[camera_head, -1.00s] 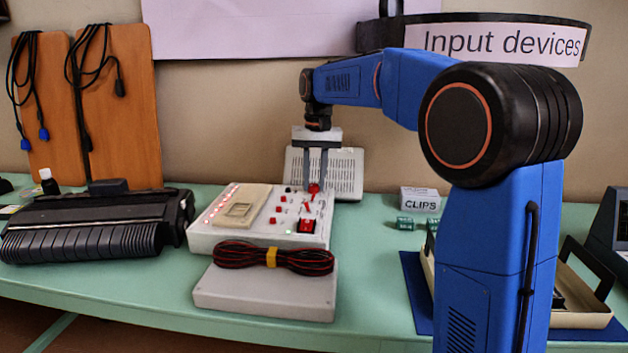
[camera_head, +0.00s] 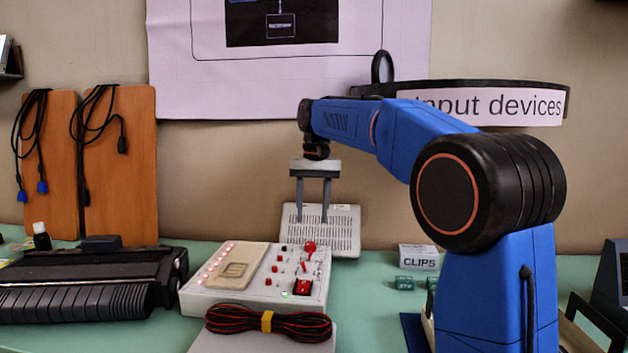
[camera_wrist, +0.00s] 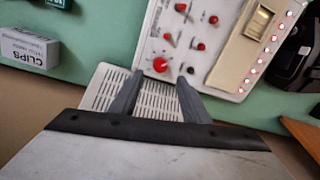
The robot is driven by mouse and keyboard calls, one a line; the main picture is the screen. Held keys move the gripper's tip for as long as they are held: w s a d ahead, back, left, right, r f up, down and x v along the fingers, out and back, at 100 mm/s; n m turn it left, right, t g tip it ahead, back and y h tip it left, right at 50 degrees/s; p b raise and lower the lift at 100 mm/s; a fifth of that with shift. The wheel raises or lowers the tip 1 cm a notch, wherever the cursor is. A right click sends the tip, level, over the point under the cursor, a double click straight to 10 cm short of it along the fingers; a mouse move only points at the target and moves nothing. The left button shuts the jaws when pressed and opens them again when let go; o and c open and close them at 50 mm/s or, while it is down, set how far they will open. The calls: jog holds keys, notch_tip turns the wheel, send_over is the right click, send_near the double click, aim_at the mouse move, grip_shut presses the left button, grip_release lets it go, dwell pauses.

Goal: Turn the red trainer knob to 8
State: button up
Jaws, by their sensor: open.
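The red trainer knob (camera_head: 310,246) stands at the back right of the white trainer panel (camera_head: 215,298). In the wrist view the same red knob (camera_wrist: 160,65) shows a small light mark, with faint scale marks around it too small to read. I cannot tell which number it points at. My gripper (camera_head: 312,220) is open and empty, pointing down, with its fingertips a little above the knob and apart from it. In the wrist view the two fingers (camera_wrist: 160,78) lie on either side just behind the knob.
A grey slotted box (camera_head: 345,232) stands behind the panel. A cable bundle (camera_head: 268,322) lies in front. A CLIPS box (camera_head: 419,257) is to the right, a black device (camera_head: 90,285) to the left.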

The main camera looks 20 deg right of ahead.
notch_tip(320, 180, up, 10)
jog(key=shift+d+f, duration=0.15)
jog(key=shift+d, duration=0.15)
jog(key=shift+s, duration=0.1)
